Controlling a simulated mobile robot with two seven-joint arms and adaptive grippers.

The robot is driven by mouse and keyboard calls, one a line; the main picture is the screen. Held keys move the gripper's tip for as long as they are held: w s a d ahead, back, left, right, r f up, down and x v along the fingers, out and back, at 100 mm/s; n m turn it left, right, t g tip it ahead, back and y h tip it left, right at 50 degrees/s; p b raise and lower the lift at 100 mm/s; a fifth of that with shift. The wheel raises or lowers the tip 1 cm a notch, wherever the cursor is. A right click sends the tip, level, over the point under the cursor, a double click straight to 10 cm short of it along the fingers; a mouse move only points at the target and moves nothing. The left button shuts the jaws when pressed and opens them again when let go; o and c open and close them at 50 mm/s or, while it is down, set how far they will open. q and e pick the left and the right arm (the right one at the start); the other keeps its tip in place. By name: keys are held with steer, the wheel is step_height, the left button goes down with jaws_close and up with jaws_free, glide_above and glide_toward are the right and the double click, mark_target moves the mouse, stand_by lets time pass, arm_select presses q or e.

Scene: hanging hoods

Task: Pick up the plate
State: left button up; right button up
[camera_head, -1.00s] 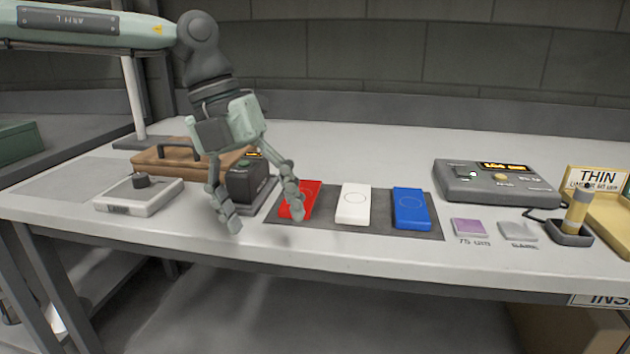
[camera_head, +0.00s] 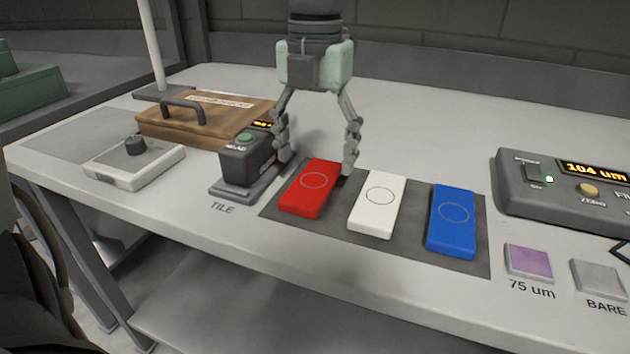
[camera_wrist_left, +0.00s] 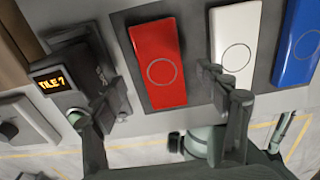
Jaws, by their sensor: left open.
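Three flat plates lie in a row on a dark mat (camera_head: 274,209): a red plate (camera_head: 309,189), a white plate (camera_head: 377,205) and a blue plate (camera_head: 452,221). Each has a thin circle on top. My left gripper (camera_head: 318,158) is open and empty, pointing down at the far end of the red plate. In the left wrist view, the red plate (camera_wrist_left: 158,63) shows between the spread fingers of the left gripper (camera_wrist_left: 160,95), with one finger near the white plate (camera_wrist_left: 235,40). I cannot tell the exact height above the plates. My right gripper is not in view.
A dark tile device (camera_head: 247,158) stands close left of the red plate. Behind it is a brown case (camera_head: 200,120); a white box with a knob (camera_head: 133,165) is further left. A gauge (camera_head: 540,195), purple tile (camera_head: 528,262) and bare tile (camera_head: 598,279) are at right.

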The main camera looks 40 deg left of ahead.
mark_target(316, 177)
arm_select(q)
steer(key=shift+w+f, duration=0.1)
steer(key=shift+f, duration=1.4)
steer(key=shift+c, duration=0.5)
steer(key=c, duration=1.2)
steer(key=shift+c, duration=0.4)
steer(key=shift+r, duration=0.15)
